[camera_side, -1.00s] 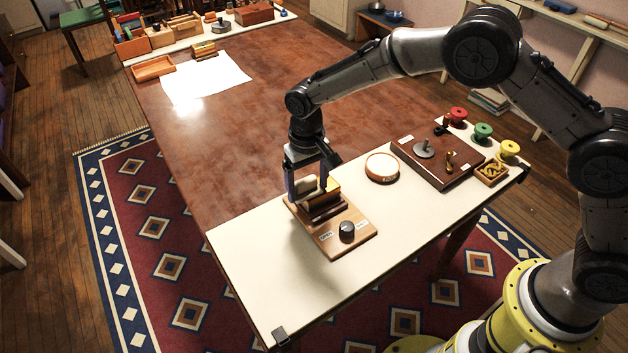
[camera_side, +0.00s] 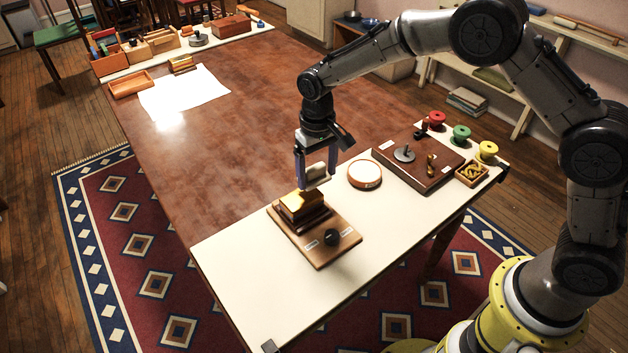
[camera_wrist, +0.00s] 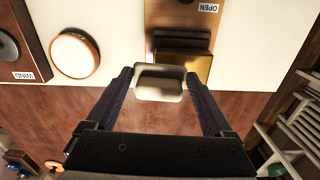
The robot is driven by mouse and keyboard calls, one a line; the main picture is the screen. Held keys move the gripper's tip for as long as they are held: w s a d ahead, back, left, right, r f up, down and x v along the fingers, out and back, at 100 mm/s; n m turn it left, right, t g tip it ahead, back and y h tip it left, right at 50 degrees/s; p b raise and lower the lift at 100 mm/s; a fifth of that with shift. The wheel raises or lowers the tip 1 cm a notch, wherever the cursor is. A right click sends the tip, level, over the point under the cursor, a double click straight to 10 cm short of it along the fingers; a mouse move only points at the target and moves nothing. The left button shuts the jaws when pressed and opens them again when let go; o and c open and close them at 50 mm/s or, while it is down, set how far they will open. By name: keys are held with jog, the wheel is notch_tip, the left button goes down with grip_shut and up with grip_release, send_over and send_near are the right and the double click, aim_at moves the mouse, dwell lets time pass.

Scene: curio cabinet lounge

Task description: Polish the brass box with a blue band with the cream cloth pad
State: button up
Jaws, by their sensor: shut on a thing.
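The brass box (camera_side: 300,204) sits in a dark clamp-like holder on a wooden board (camera_side: 343,253) near the table's edge. Its gold face also shows in the wrist view (camera_wrist: 198,67); I cannot make out a blue band on it. My gripper (camera_side: 316,177) is shut on the cream cloth pad (camera_wrist: 159,88), which spans between the two fingertips. In the side view the pad (camera_side: 315,174) is held just above and to the right of the box, apparently clear of it.
A round white-topped dish (camera_side: 365,175) stands to the right, then a dark wooden board (camera_side: 428,171) with metal parts and several coloured spools. The brown tabletop behind is mostly clear.

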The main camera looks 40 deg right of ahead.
jog(key=shift+r, duration=2.7)
